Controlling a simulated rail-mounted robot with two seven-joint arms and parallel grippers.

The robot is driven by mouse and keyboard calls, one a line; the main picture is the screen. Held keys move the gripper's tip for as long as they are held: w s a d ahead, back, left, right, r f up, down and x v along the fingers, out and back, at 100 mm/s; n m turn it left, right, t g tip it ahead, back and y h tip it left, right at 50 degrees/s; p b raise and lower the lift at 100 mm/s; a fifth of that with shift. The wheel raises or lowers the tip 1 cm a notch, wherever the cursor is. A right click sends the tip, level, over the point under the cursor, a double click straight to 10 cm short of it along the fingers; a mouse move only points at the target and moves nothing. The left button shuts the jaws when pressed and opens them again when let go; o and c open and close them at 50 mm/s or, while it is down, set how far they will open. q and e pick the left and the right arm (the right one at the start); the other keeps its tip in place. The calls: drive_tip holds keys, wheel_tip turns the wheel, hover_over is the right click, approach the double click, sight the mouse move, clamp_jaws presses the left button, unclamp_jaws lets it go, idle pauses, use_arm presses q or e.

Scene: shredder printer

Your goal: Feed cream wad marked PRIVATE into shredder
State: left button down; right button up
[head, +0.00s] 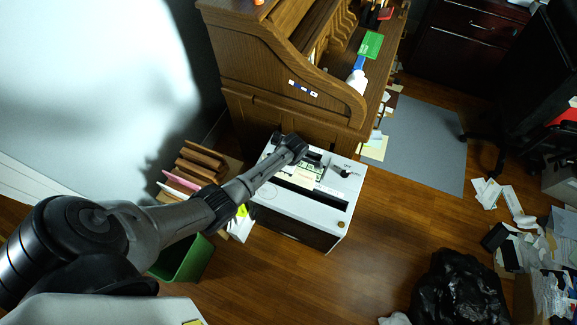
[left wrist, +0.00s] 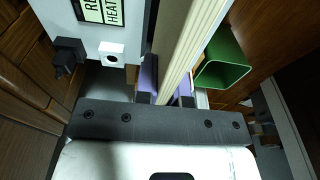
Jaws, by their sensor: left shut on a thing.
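The shredder (head: 285,206) is a white-topped box on the floor in front of the wooden desk, with a dark slot across its top. My left arm reaches over it from the left. In the left wrist view my left gripper (left wrist: 166,84) is shut on the cream wad (left wrist: 187,45), a thick stack of pages with its ridged edge showing. Purple fingers sit on both sides of it. In the head view a cream patch, apparently the wad (head: 294,181), shows above the shredder top by the slot. I cannot tell whether it touches. No PRIVATE mark is legible. My right gripper is not in view.
A green bin (head: 186,259) stands left of the shredder, and the wooden desk (head: 270,80) rises behind it. Brown folders (head: 203,160) lie by the wall. A black bag (head: 458,290) and loose papers lie at right. The wood floor between is clear.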

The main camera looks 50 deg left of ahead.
use_arm(q)
drive_tip(key=shift+f+b, duration=1.65)
drive_tip(key=shift+f, duration=1.3)
drive_tip(key=c, duration=1.1)
unclamp_jaws()
drive_tip(key=shift+w+d+r+p, duration=0.2)
drive_tip(key=shift+r+p, duration=0.45)
drive_tip(key=shift+r, duration=1.6)
drive_tip(key=shift+w+d+r+p, duration=0.1)
drive_tip(key=shift+d+r+p, duration=0.4)
drive_tip(key=shift+r, duration=1.8)
drive_tip(key=shift+w+d+r+p, duration=0.1)
drive_tip(key=shift+r+p, duration=0.7)
drive_tip(key=shift+r, duration=1.45)
